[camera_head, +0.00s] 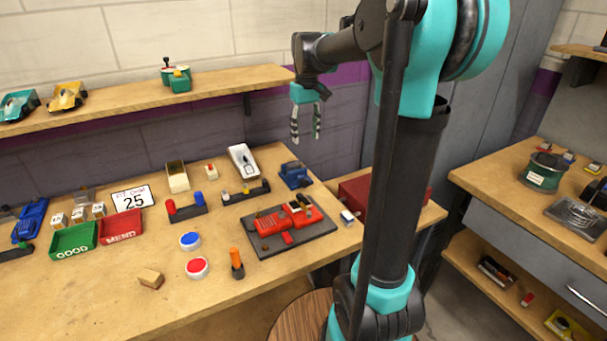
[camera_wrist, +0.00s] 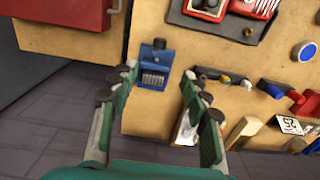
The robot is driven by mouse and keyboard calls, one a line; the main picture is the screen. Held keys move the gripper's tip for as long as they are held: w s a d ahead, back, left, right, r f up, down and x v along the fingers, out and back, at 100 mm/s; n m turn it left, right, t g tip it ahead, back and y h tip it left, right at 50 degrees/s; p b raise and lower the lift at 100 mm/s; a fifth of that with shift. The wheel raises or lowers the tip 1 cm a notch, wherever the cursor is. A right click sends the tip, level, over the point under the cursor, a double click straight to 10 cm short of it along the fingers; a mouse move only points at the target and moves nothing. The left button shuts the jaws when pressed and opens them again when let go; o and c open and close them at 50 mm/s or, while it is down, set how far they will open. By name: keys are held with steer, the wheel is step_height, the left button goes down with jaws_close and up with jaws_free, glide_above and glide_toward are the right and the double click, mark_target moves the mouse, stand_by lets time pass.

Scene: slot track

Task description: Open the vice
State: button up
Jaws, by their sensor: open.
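The small blue vice (camera_head: 294,175) sits on the workbench near its back edge, right of the white-topped tool. In the wrist view the vice (camera_wrist: 153,66) shows its dark top part and pale ridged face, and lies beyond the gap between my fingertips. My gripper (camera_head: 306,137) is open and empty, pointing down. It hangs in the air above and behind the vice, apart from it. In the wrist view both green fingers of my gripper (camera_wrist: 160,76) are spread wide. How far the vice's jaws stand apart is too small to tell.
A shelf (camera_head: 130,98) runs along the wall.

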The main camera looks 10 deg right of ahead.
mark_target(302, 182)
step_height(302, 182, down, 17)
steer(key=shift+s+a+f, duration=0.1)
steer(key=shift+f, duration=0.05)
stand_by(0.4)
jaws_close()
steer(key=shift+a+h, duration=0.1)
steer(key=shift+h, duration=0.3)
steer(key=h, duration=0.1)
steer(key=t+h, duration=0.1)
steer(key=h, duration=0.1)
steer(key=shift+a, duration=0.35)
steer(key=h, duration=0.1)
steer(key=t+h, duration=0.1)
steer(key=h, duration=0.2)
steer(key=shift+s+a+f+t+h, duration=0.15)
steer(key=shift+a+f+t+h, duration=0.1)
steer(key=shift+t+h, duration=0.15)
